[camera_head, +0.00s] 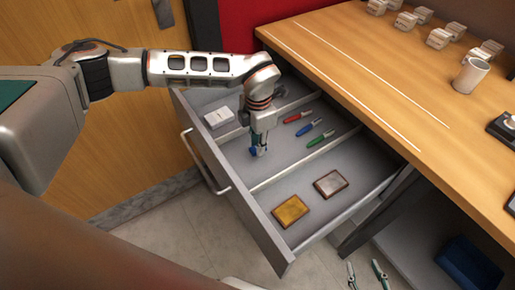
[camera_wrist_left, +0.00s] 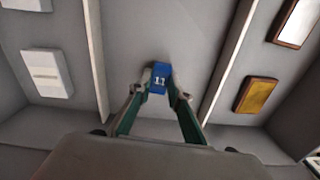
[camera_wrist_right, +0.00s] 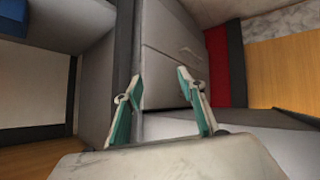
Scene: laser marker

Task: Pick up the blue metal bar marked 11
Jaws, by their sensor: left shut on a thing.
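The blue metal bar marked 11 (camera_wrist_left: 159,80) is between the fingertips of my left gripper (camera_wrist_left: 158,92) in the left wrist view, with its number facing the camera. In the head view the bar (camera_head: 254,152) shows at the fingertips of my left gripper (camera_head: 260,147), low inside the middle compartment of the open drawer (camera_head: 215,165). I cannot tell whether the bar touches the drawer floor. My left gripper is shut on the bar. My right gripper (camera_wrist_right: 155,90) shows in the right wrist view, open with nothing between its fingers; it is low at the bottom edge in the head view.
Red (camera_head: 298,117), blue (camera_head: 308,130) and green (camera_head: 320,138) markers lie in the same compartment. A white box (camera_head: 218,117) is in the far compartment; gold (camera_head: 290,211) and silver-grey (camera_head: 330,183) plates are in the near one. Dividers and drawer walls surround my left gripper.

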